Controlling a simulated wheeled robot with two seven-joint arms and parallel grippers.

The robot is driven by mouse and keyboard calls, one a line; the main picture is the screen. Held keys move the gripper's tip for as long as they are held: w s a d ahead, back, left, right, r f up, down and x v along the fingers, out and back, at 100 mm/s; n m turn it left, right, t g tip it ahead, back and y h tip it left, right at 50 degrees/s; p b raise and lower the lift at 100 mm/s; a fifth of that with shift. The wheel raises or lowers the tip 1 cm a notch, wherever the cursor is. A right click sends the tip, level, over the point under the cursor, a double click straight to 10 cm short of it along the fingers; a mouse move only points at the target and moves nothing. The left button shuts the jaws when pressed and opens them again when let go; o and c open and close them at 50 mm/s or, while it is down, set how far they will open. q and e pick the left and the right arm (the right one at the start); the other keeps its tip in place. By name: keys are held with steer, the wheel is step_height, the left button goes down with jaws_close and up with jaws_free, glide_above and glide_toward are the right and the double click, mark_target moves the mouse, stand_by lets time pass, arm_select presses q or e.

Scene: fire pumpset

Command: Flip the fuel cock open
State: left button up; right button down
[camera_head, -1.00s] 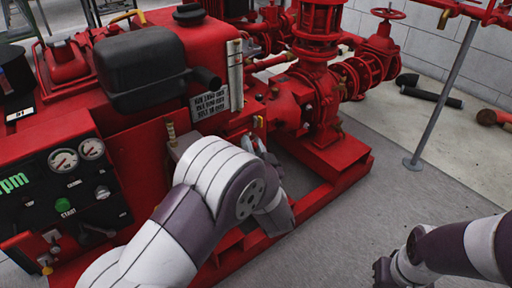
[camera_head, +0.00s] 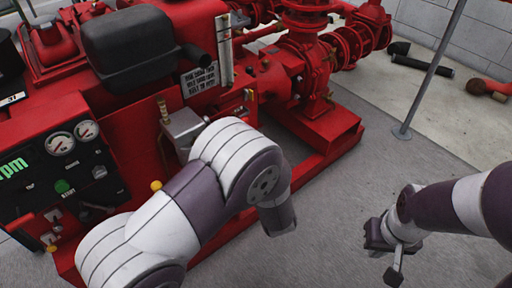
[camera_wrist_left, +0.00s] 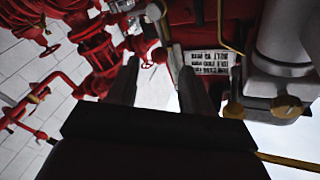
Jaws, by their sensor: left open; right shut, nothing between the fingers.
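I cannot surely pick out the fuel cock. A small brass fitting (camera_head: 163,110) stands upright beside a grey metal box (camera_head: 184,130) on the red pumpset. In the left wrist view, two brass knobs show, one (camera_wrist_left: 233,110) near the middle right and one (camera_wrist_left: 287,107) farther right under a grey cylinder. My left gripper (camera_wrist_left: 157,85) is open in that view, its two fingers apart with nothing seen between them. In the head view my left arm hides most of that gripper. My right gripper (camera_head: 393,258) is shut and empty, over the floor at the right.
A black tank (camera_head: 140,60) sits on top of the red pumpset. A control panel (camera_head: 65,170) with gauges is at the left, and a yellow knob (camera_head: 156,185) shows above my left arm. A grey post (camera_head: 435,70) stands at the right. The grey floor (camera_head: 350,190) is clear between.

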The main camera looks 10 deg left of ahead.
arm_select(q)
steer(key=p+v, duration=0.1)
steer(key=v, duration=0.5)
steer(key=shift+p, duration=0.3)
